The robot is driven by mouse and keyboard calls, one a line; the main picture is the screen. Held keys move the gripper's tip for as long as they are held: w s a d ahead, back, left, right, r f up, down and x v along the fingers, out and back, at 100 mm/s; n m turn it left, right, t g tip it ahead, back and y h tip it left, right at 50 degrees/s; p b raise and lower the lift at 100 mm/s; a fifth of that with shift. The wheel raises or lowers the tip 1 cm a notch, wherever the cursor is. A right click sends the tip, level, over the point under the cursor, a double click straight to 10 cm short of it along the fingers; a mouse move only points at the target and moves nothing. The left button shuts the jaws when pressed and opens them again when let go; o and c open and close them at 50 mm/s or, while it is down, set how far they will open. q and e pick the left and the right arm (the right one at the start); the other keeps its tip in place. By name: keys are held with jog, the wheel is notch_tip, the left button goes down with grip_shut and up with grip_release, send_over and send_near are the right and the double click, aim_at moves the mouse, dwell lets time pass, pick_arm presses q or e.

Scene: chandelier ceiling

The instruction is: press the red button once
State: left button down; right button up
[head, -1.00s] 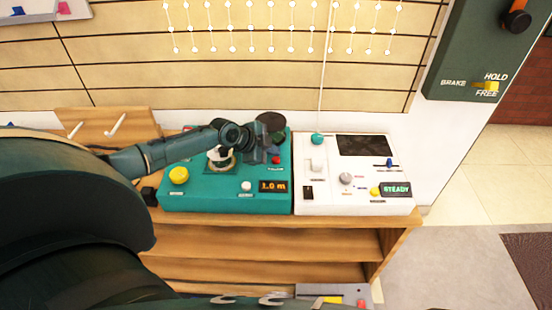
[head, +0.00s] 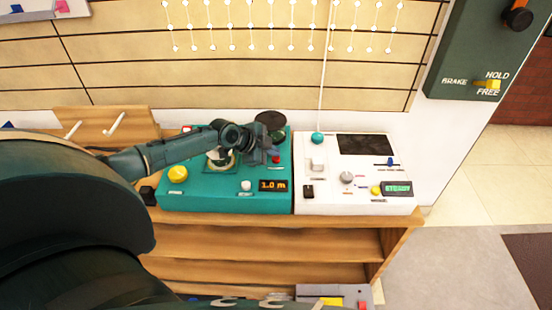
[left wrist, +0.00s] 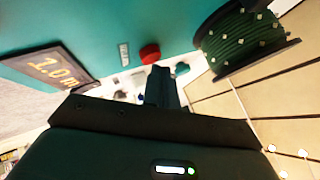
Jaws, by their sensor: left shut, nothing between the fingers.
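A red button (head: 276,159) sits on the right part of the teal console (head: 210,200), which stands on a wooden shelf unit. It also shows in the left wrist view (left wrist: 150,53), just beyond my fingers. My left gripper (head: 270,155) is over the console, right beside the red button. In the left wrist view my left fingers (left wrist: 163,85) are shut, with nothing between them. I cannot tell whether the fingertips touch the button. My right gripper is not in view.
The console also bears a yellow knob (head: 178,174), a white knob (head: 246,185), a "1.0 m" display (head: 273,185) and a dark green spool (left wrist: 240,38). A white panel (head: 335,205) with knobs and a small display stands to the right. Floor is free at the right.

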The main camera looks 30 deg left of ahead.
aim_at(272, 159)
pick_arm(q)
jog(key=shift+f+b, duration=0.55)
jog(key=shift+b, duration=0.05)
dwell(0.6)
jog(key=shift+r, duration=0.15)
jog(key=shift+r+p, duration=0.65)
jog(key=shift+r, duration=0.15)
jog(key=shift+r+p, duration=1.85)
jog(key=shift+r, duration=0.7)
